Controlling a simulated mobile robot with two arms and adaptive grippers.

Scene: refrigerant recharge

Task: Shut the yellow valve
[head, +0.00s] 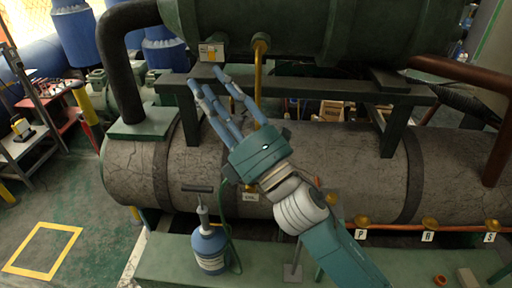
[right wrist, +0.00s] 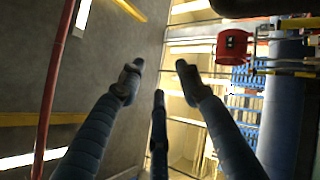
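My right gripper (head: 208,80) reaches up from the lower right in the head view, in front of the large grey tank. Its blue fingers are spread and empty; in the right wrist view the fingertips (right wrist: 158,72) stand apart with nothing between them. Yellow valve-like fittings sit low on the orange pipe, by the P label (head: 361,221), the R label (head: 428,223) and the S label (head: 490,226). Another small yellow fitting (head: 332,198) shows beside my right wrist. I cannot tell which is the yellow valve. My right gripper touches none of these. My left gripper is not in view.
A yellow vertical pipe (head: 258,80) runs down from the dark green upper vessel (head: 300,25), behind my fingers. A blue canister (head: 209,247) with a T-handle and hose stands on the green ledge. The grey tank (head: 340,165) spans the middle.

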